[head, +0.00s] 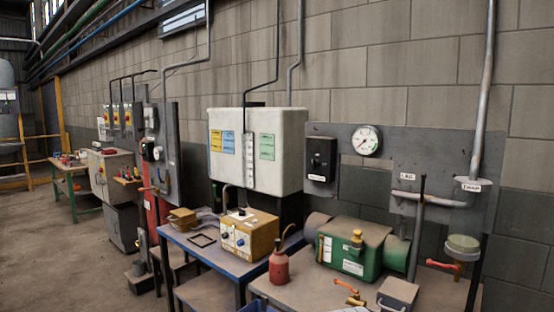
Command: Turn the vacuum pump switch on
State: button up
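A black switch box (321,158) with a small knob or lever on its face is mounted on a grey wall panel (385,190) at right of centre. A white label (317,178) sits below it, too small to read. The switch's position cannot be told. A round white gauge (366,140) is to its right. A green pump-like machine (350,250) with a yellow cap stands on the bench below. My gripper is not in view.
A tan control box (249,234) and a red bottle (279,267) stand in front, left of the green machine. A white cabinet (290,140) hangs left of the switch. A pipe (483,100) and red-handled valve (443,264) are at right. Floor (60,260) at left is clear.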

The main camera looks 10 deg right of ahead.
aim_at(315, 164)
jog(key=i, duration=0.85)
